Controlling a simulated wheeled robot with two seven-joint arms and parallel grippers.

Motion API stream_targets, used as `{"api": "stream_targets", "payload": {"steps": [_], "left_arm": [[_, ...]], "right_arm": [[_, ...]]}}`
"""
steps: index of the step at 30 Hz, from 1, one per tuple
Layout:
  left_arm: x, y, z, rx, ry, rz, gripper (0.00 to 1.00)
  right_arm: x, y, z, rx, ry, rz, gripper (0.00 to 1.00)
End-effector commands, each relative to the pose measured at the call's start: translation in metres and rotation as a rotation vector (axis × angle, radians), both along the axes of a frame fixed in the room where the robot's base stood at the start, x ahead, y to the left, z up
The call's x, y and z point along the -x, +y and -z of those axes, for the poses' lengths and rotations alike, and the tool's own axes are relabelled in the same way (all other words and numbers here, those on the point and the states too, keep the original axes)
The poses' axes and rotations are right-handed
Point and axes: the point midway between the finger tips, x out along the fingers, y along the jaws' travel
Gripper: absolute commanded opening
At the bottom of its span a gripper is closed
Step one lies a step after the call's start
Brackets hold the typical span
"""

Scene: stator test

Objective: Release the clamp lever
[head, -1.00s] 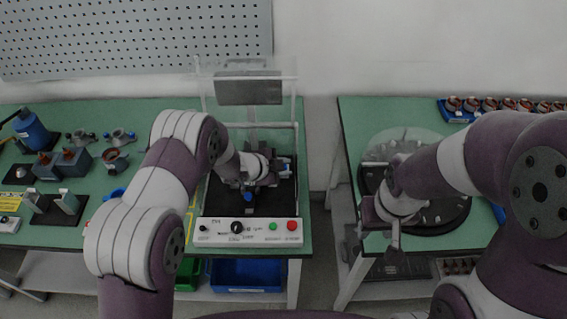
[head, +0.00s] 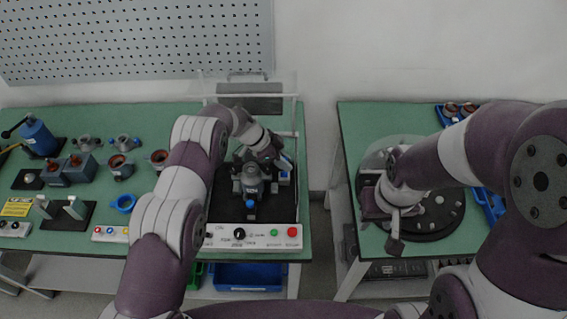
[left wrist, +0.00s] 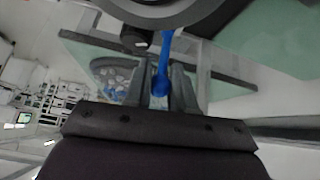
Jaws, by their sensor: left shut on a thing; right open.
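The clamp lever (left wrist: 162,68) is a blue handle that shows between my left gripper's fingers in the left wrist view. My left gripper (left wrist: 160,92) is shut on it. In the head view my left gripper (head: 279,160) is at the right side of the dark clamp fixture (head: 249,181) on the test station, and its fingertips are partly hidden. A blue knob (head: 251,193) shows at the fixture's front. My right gripper (head: 394,232) is open and empty, pointing down at the front left of the round black turntable (head: 440,222) on the right table.
A white control panel (head: 252,236) with green and red buttons runs along the station's front. A clear guard with a dark plate (head: 249,103) stands behind the fixture. Several stator parts and a blue press (head: 38,136) stand on the left table. A gap separates the two tables.

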Motion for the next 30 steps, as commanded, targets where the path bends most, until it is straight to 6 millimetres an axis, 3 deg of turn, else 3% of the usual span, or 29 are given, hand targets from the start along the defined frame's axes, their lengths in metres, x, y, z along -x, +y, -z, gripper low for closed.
{"api": "stream_targets", "payload": {"steps": [15, 16, 18, 30], "left_arm": [[0.0001, -0.0004, -0.0002, 0.001, 0.018, -0.002, 0.0], [0.0001, -0.0005, -0.0002, 0.001, 0.018, -0.002, 0.34], [0.0001, -0.0004, -0.0002, 0.001, 0.018, -0.001, 0.49], [0.0005, -0.0003, 0.0001, 0.001, 0.018, -0.001, 0.49]], "right_arm": [[-0.0001, 0.0, 0.0023, 0.0, 0.0, 0.0, 0.43], [-0.0001, 0.0, 0.0023, 0.0, 0.0, 0.0, 0.43], [-0.0001, 0.0, 0.0023, 0.0, 0.0, 0.0, 0.43], [-0.0001, 0.0, 0.0022, 0.0, 0.0, 0.0, 0.43]]}}
